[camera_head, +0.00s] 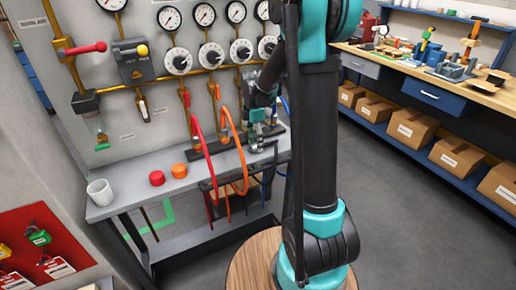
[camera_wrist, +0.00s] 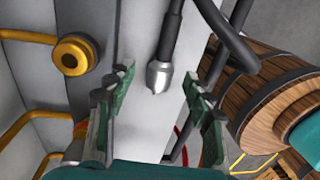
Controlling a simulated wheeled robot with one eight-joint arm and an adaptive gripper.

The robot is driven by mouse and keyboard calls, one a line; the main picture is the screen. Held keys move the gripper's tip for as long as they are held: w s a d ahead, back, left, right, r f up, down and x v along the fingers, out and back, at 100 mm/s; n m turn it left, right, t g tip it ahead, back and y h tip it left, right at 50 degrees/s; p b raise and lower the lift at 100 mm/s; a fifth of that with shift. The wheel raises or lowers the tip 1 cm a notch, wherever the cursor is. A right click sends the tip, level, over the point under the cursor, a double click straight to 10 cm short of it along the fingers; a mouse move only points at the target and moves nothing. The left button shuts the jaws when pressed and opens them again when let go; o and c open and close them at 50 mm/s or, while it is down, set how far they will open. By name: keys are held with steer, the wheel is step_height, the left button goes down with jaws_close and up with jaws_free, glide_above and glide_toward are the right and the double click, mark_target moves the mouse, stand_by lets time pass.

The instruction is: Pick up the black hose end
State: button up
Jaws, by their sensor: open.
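The black hose end (camera_wrist: 160,74) shows in the wrist view as a silver nozzle on a black hose. It lies between the two green fingers of my gripper (camera_wrist: 158,102), toward their far ends, with clear gaps on both sides. My gripper is open and empty. In the head view, my gripper (camera_head: 262,128) is low in front of the panel, just right of the orange hose. My own arm and wrist hide much of that area there, and I cannot make out the black hose end clearly.
A red hose (camera_head: 203,143) and an orange hose (camera_head: 234,140) loop beside my gripper. A gauge panel (camera_head: 150,95) with dials and brass pipes stands behind. The grey shelf (camera_head: 130,193) holds a white mug (camera_head: 100,192), a red cap (camera_head: 157,178) and an orange cap (camera_head: 179,171).

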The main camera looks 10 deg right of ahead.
steer(key=shift+f, duration=0.75)
steer(key=shift+c, duration=0.3)
jaws_close()
steer(key=shift+r, duration=0.1)
